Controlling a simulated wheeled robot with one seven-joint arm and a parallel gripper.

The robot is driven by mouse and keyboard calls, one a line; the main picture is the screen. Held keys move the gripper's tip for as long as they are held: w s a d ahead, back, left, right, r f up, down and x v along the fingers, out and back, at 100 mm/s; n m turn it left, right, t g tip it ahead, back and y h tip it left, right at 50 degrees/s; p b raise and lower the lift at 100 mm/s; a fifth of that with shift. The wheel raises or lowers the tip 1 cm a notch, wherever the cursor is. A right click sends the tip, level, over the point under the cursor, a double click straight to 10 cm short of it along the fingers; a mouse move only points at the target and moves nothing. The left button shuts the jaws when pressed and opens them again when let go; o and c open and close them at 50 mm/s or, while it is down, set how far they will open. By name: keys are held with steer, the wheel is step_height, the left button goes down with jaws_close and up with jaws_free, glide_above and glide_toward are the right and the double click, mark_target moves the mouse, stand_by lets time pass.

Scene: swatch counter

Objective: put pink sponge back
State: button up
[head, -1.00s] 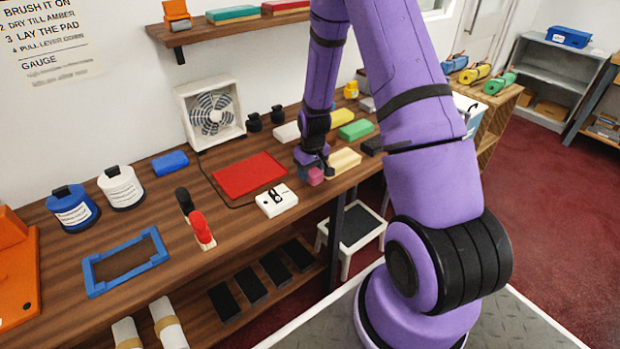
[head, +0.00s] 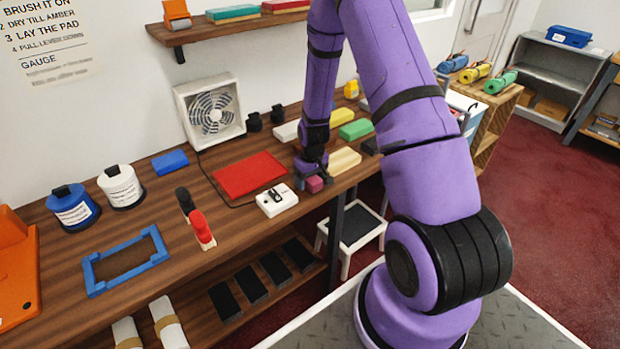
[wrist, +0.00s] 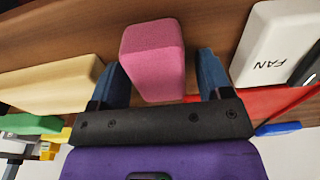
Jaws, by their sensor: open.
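The pink sponge (head: 315,185) is a small block at the front edge of the wooden counter, beside the white fan control box. In the wrist view the pink sponge (wrist: 153,58) stands in the gap between two blue fingertips, with room visible on both sides. My gripper (head: 312,182) is open around it, and it also shows in the wrist view (wrist: 160,80). Whether the sponge touches the counter under it is hard to tell.
A cream block (head: 345,160) lies close to the right of my gripper, with a green block (head: 356,130) and a yellow block (head: 342,117) behind. A red pad (head: 249,174) and the white fan box (head: 277,200) lie to the left. The counter's front edge is near.

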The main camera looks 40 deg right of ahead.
steer(key=s+a+r+t, duration=0.1)
steer(key=s+a+r, duration=0.2)
steer(key=r, duration=0.8)
steer(key=s+a+r, duration=0.2)
steer(key=s+r, duration=0.1)
steer(key=r, duration=0.9)
steer(key=s+a+r+t, duration=0.1)
steer(key=s+a+r, duration=0.2)
steer(key=r, duration=0.8)
steer(key=s+a+r+t, duration=0.1)
steer(key=s+a+r, duration=0.1)
steer(key=s+r, duration=0.3)
steer(key=s+a+r+t, duration=0.1)
steer(key=s+a+r, duration=0.2)
steer(key=s, duration=1)
steer(key=shift+s+r, duration=0.15)
steer(key=shift+r, duration=1.1)
